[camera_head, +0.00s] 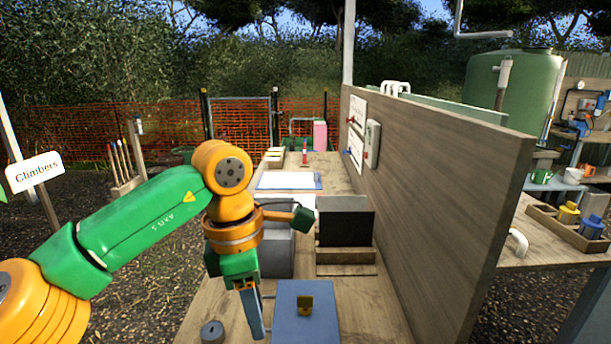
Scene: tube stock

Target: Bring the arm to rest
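My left arm comes in from the left, green and orange, and bends down over the wooden bench (375,311). My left gripper (255,325) points down beside the left edge of a blue-grey flat-topped block or mat (288,325). Its blue fingers overlap in this view, so I cannot tell whether it is open or shut. I see nothing clearly held in it. My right gripper is not in view.
A tall wooden partition (440,190) bounds the bench on the right. A dark-fronted box (345,228) and grey bins (278,252) stand behind the gripper. A grey round piece (212,331) is at the front left. A white blue-edged sheet (288,181) lies farther back.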

